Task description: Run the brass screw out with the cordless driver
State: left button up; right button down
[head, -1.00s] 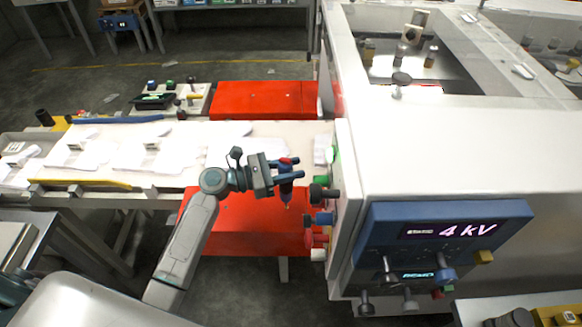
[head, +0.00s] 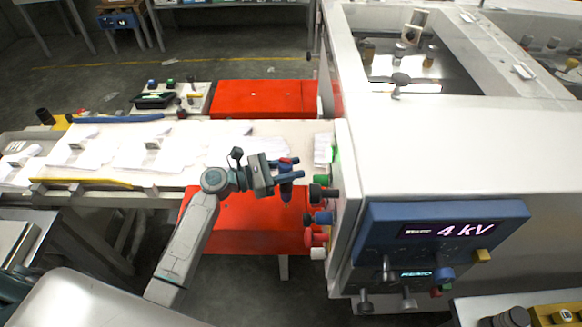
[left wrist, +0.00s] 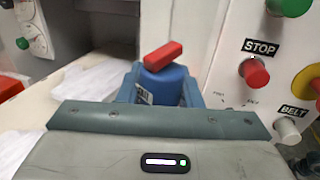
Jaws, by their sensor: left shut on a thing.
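The cordless driver (head: 286,189) is blue with a red part on top. It stands about upright in my left gripper (head: 291,169), bit end down, over the red surface beside the machine. In the left wrist view the driver's blue body (left wrist: 168,86) sits between the two blue fingers, with the red block (left wrist: 163,56) above it. My left gripper is shut on it. The brass screw cannot be made out, and the driver's tip is too small to tell whether it touches anything. My right gripper is not in view.
The machine's side knobs (head: 321,218) stand close to the right of the driver. The machine's front panel (head: 440,235) reads 4 kV. A red cover (head: 262,98) lies beyond the conveyor.

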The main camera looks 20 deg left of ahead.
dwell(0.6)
pick_arm(q)
jog(key=shift+f+p, duration=0.15)
jog(key=shift+p, duration=0.4)
jog(key=shift+c, duration=0.3)
jog(key=shift+f, duration=0.1)
dwell(0.5)
jog(key=shift+f+p, duration=0.15)
jog(key=shift+p, duration=0.2)
dwell(0.9)
dwell(0.6)
dwell(1.4)
dwell(1.3)
jog(key=shift+p, duration=0.3)
dwell(0.4)
